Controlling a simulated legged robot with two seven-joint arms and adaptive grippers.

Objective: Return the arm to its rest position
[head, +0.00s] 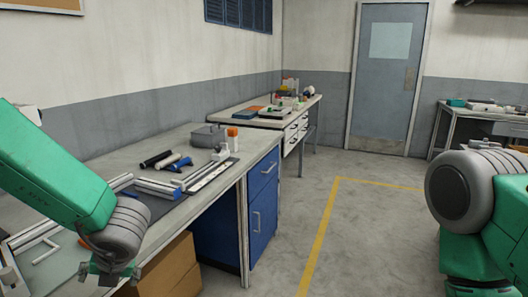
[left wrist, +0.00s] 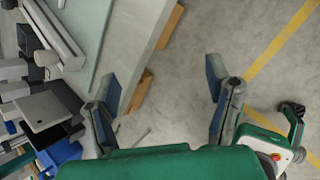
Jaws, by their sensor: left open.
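My left arm comes in from the left in the head view, green with a grey wrist joint. My left gripper (head: 108,272) hangs below that wrist, at the near edge of the long workbench (head: 222,205), and is only partly visible. In the left wrist view my left gripper (left wrist: 163,80) has its two fingers wide apart. My right arm shows at the right edge of the head view as grey and green links. Its gripper is out of view.
The bench holds dark and silver tubes, a grey box (head: 208,136) and an orange-topped bottle (head: 232,138). A blue drawer cabinet (head: 262,205) and cardboard boxes (head: 172,270) stand beneath. A second table (head: 262,118) is behind. The floor with a yellow line (head: 318,245) is clear.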

